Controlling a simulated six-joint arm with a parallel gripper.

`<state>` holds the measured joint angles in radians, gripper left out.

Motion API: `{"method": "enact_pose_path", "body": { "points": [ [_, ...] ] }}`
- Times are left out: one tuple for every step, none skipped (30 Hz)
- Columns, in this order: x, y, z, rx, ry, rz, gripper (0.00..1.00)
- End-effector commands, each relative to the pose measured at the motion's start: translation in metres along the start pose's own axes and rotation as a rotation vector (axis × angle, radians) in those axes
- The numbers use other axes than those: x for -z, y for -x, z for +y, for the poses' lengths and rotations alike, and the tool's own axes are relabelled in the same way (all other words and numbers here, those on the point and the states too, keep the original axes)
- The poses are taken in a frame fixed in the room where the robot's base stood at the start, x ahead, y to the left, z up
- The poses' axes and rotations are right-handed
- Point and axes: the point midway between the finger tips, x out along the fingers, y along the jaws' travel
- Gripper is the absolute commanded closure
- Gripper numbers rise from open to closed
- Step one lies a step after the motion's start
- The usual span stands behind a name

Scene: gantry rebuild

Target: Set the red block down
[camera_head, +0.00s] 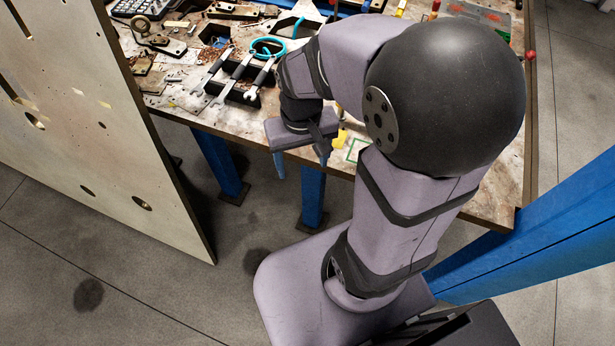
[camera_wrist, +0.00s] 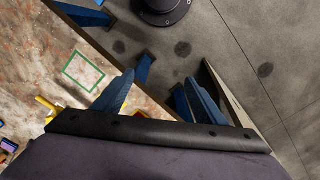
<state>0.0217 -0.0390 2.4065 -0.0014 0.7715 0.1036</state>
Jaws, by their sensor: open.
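My gripper (camera_head: 302,162) hangs near the table's front edge in the head view, its two blue fingers pointing down and spread apart. In the wrist view my gripper (camera_wrist: 159,78) is open, with nothing between its fingers; the floor shows between and beyond them. A green square outline (camera_head: 356,150) is marked on the table, partly hidden by my arm. The whole green outline shows in the wrist view (camera_wrist: 84,72), left of the fingers.
The worn table (camera_wrist: 62,30) holds wrenches (camera_head: 236,77), a cyan ring (camera_head: 267,46) and a yellow item (camera_head: 342,138). A large pale plate (camera_head: 85,130) with holes stands at the left. Blue table legs (camera_head: 219,165) stand below.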

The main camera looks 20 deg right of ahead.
Motion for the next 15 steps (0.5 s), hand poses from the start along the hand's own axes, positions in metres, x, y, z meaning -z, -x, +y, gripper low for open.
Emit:
{"method": "enact_pose_path", "body": {
  "points": [
    [-0.013, -0.003, -0.001, 0.0, 0.037, 0.0, 0.35],
    [-0.019, -0.005, -0.001, 0.0, 0.055, 0.001, 0.35],
    [-0.026, -0.007, -0.001, 0.0, 0.077, 0.0, 0.35],
    [-0.031, -0.008, -0.001, 0.0, 0.089, -0.001, 0.35],
    [-0.034, -0.009, -0.001, 0.0, 0.101, 0.0, 0.35],
    [-0.038, -0.011, -0.001, 0.0, 0.112, -0.001, 0.35],
    [-0.039, -0.011, -0.001, 0.0, 0.117, 0.0, 0.35],
    [-0.04, -0.012, -0.001, 0.0, 0.121, 0.0, 0.35],
    [-0.041, -0.012, -0.001, 0.0, 0.124, -0.001, 0.35],
    [-0.042, -0.012, -0.001, 0.0, 0.126, -0.001, 0.35],
    [-0.042, -0.012, -0.001, 0.0, 0.126, -0.001, 0.35],
    [-0.042, -0.012, -0.001, 0.0, 0.125, -0.001, 0.35],
    [-0.042, -0.012, -0.001, 0.0, 0.125, -0.001, 0.35],
    [-0.042, -0.012, -0.001, 0.0, 0.125, -0.001, 0.35],
    [-0.042, -0.012, -0.001, 0.0, 0.124, -0.002, 0.35]
  ]
}}
